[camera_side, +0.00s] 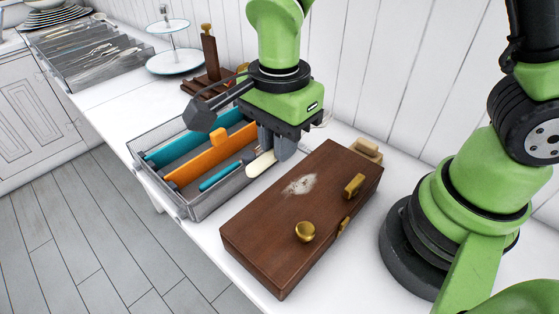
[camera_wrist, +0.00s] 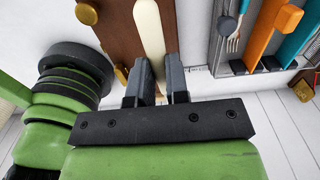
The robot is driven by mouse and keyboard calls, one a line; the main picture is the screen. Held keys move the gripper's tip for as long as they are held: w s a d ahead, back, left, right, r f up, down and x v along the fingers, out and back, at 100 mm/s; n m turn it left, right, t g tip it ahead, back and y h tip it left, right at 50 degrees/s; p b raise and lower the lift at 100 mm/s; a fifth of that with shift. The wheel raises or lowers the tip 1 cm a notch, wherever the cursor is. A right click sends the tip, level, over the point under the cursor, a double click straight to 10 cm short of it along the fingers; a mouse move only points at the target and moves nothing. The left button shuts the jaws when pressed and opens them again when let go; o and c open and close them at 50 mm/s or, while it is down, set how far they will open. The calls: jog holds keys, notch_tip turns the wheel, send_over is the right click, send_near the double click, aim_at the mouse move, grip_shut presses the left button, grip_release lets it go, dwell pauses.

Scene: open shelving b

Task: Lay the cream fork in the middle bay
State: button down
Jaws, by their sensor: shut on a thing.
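My gripper (camera_side: 278,150) is shut on the cream fork (camera_side: 261,164), whose pale, rounded handle sticks out from the fingers. In the wrist view the cream fork (camera_wrist: 150,32) runs up from between my fingers (camera_wrist: 160,72); its tines are not visible. The grey tray (camera_side: 197,207) stands to the left, split into bays by a teal divider (camera_side: 185,147) and an orange divider (camera_side: 210,156). The middle bay lies between these dividers. My gripper is over the gap between the tray's right end and the brown box.
A teal-handled utensil (camera_side: 219,176) lies in the tray's near bay. The brown wooden box (camera_side: 280,226) with brass knobs stands close on the right. A wooden holder (camera_side: 211,78), a tiered stand (camera_side: 173,62) and a cutlery tray (camera_side: 130,62) stand farther back.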

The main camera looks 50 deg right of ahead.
jog(key=shift+w+d+r, duration=0.1)
jog(key=shift+r, duration=0.4)
jog(key=shift+w+d+r+n, duration=0.15)
jog(key=shift+d+n, duration=0.1)
jog(key=shift+n, duration=0.25)
jog(key=w+d+r+n, duration=0.1)
jog(key=w+d+n, duration=0.1)
jog(key=d+n, duration=0.9)
jog(key=shift+w+r+n, duration=0.25)
jog(key=shift+w+n, duration=0.15)
jog(key=shift+n, duration=2.6)
jog(key=shift+a, duration=0.1)
jog(key=s+a+m, duration=0.1)
jog(key=a+m, duration=0.2)
jog(key=m, duration=0.2)
jog(key=a+f+m, duration=0.1)
jog(key=a+m, duration=0.2)
jog(key=m, duration=0.2)
jog(key=s+a+m, duration=0.1)
jog(key=a+m, duration=0.3)
jog(key=m, duration=0.1)
jog(key=shift+s+f, duration=0.15)
jog(key=shift+s, duration=0.15)
jog(key=shift+s+a+f+m, duration=0.1)
jog(key=shift+s+a+m, duration=0.1)
jog(key=shift+a+m, duration=0.4)
jog(key=shift+s+a+m, duration=0.15)
jog(key=shift+m, duration=0.75)
